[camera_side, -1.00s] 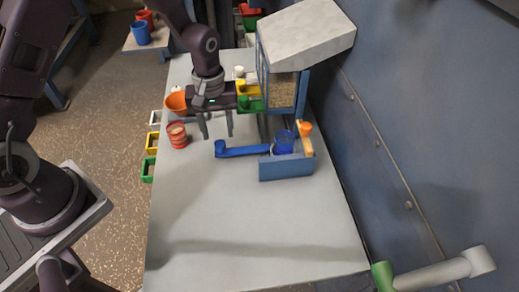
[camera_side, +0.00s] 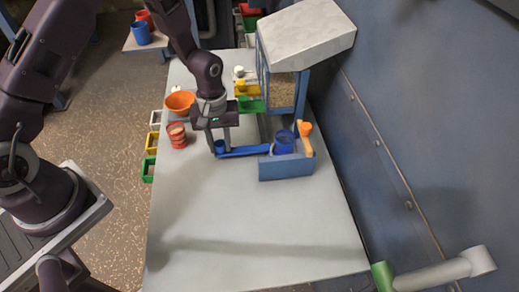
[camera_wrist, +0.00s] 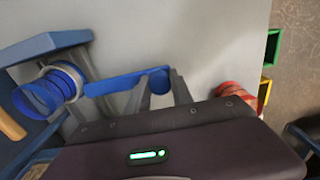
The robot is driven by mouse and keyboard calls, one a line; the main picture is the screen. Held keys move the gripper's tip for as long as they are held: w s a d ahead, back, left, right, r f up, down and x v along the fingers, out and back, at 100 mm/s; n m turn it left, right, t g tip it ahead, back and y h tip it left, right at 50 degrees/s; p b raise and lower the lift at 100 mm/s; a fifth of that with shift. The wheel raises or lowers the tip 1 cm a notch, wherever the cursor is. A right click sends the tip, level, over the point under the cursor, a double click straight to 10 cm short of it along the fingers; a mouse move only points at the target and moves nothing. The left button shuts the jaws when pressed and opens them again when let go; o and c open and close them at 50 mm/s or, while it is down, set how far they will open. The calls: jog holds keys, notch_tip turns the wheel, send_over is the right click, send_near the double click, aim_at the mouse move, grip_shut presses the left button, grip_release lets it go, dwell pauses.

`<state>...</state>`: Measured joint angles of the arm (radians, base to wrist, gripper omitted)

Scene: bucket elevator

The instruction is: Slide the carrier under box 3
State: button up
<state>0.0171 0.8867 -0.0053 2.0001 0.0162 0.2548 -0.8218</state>
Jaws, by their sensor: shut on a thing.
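The carrier shows as a blue bar (camera_side: 248,151) with a round knob at its left end and a blue cup (camera_side: 284,142) at its right end, beside a low blue wall (camera_side: 286,168). My gripper (camera_side: 222,148) points down, shut on the knob. In the wrist view, the knob (camera_wrist: 159,79) sits between my fingertips, and the bar runs left to the ringed blue cup (camera_wrist: 47,91). No number is readable, so I cannot tell which box is box 3. White, yellow and green (camera_side: 250,104) parts stand left of the grain-filled tower (camera_side: 283,88).
A red striped container (camera_side: 177,135) and an orange bowl (camera_side: 180,101) stand left of my gripper. An orange piece (camera_side: 305,135) stands right of the cup. White, yellow and green bins (camera_side: 148,169) hang at the table's left edge. The front of the table (camera_side: 240,215) is clear.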

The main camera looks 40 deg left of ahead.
jog(key=shift+w+a, duration=3.9)
jog(key=shift+w, duration=0.05)
jog(key=o, duration=0.9)
jog(key=shift+o, duration=0.2)
notch_tip(320, 180, up, 12)
